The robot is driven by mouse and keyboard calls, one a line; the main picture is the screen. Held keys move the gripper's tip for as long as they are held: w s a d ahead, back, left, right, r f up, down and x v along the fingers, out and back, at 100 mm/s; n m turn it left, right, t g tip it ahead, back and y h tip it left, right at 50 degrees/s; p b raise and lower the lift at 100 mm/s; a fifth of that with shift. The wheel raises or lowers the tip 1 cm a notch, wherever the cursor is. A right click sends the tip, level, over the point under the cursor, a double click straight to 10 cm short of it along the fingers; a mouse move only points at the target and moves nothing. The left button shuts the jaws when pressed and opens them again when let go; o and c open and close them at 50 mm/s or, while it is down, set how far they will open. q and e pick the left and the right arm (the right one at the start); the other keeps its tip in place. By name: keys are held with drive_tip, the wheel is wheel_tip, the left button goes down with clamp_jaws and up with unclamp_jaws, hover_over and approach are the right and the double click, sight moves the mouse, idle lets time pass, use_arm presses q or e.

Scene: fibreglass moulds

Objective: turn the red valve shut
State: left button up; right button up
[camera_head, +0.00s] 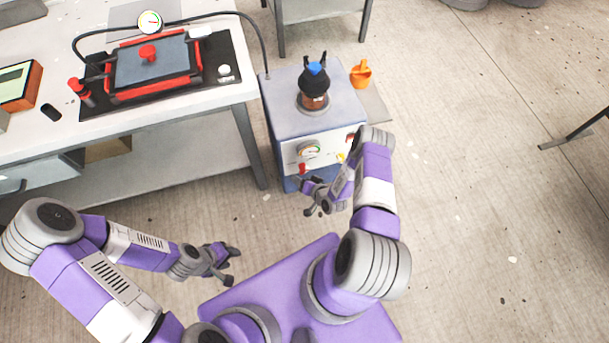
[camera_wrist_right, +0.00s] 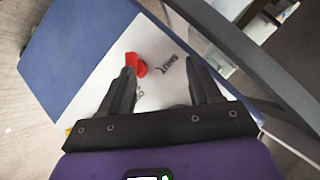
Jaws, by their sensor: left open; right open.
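The red valve (camera_head: 302,169) is a small handle on the white front panel of the blue-grey cabinet, below a round gauge (camera_head: 308,150). In the right wrist view the red valve (camera_wrist_right: 136,64) shows beyond the left fingertip, beside printed lettering that reads like "SHUT" (camera_wrist_right: 168,64). My right gripper (camera_head: 304,196) is open and empty in front of the panel, close to the valve; in its wrist view (camera_wrist_right: 158,74) the fingers are spread. I cannot tell whether a finger touches the valve. My left gripper (camera_head: 232,266) is open and empty above the floor, left of my base.
A black pot with a blue top (camera_head: 315,80) stands on the cabinet (camera_head: 280,105). An orange cup (camera_head: 361,73) is behind it at right. The white table (camera_head: 165,130) at left holds a red-framed mould (camera_head: 150,68) connected by a black hose.

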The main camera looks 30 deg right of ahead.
sight(305, 172)
drive_tip(key=s+d+f+m+t+b, duration=0.1)
drive_tip(key=s+d+f+t+b, duration=0.1)
drive_tip(key=d+f+t, duration=0.25)
drive_tip(key=shift+g+h, duration=0.35)
drive_tip(key=shift+h, duration=0.05)
drive_tip(key=b+x, duration=0.2)
drive_tip(key=x, duration=0.6)
drive_tip(key=shift+r, duration=0.1)
drive_tip(key=shift+c, duration=0.4)
drive_tip(key=c, duration=1)
